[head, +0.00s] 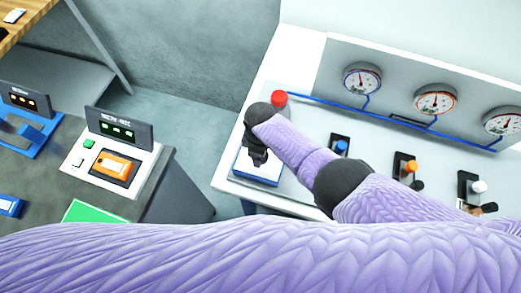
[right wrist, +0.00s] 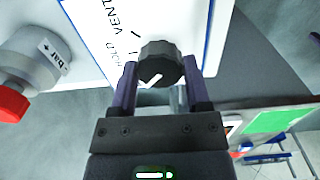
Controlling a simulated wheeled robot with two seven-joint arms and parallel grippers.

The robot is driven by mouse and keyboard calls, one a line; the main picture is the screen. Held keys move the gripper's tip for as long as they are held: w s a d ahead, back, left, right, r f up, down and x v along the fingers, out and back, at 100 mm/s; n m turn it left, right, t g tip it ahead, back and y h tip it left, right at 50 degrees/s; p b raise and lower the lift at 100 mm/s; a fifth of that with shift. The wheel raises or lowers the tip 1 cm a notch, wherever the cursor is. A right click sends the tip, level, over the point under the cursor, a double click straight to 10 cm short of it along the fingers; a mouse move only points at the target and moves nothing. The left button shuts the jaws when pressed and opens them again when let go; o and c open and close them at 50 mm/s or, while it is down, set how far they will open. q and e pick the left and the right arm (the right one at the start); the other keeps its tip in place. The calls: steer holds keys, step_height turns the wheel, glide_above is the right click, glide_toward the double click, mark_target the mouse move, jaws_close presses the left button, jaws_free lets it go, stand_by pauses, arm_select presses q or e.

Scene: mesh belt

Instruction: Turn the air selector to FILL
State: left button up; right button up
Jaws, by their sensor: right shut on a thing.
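The air selector is a black faceted knob (right wrist: 159,50) on a white label plate (right wrist: 100,42) with a blue border. The words VENT and HOLD show on the plate in the right wrist view; FILL is not visible there. A white mark shows on the knob's near side, but I cannot tell which label it points to. My right gripper (right wrist: 160,68) is closed on the knob, one finger on each side. In the head view my right gripper (head: 258,158) is over the same plate (head: 256,178), and the knob is mostly hidden. My left gripper is out of view.
A red knob (head: 279,98) on a grey fitting stands just behind the plate. Blue, orange and white valves (head: 405,166) line the panel to the right, below three gauges (head: 436,99). A bench with an orange device (head: 114,166) stands left, across a gap.

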stand_by(0.5)
steer(key=o, duration=1.3)
steer(key=shift+r, duration=0.1)
step_height(320, 180, up, 10)
steer(key=p, duration=0.5)
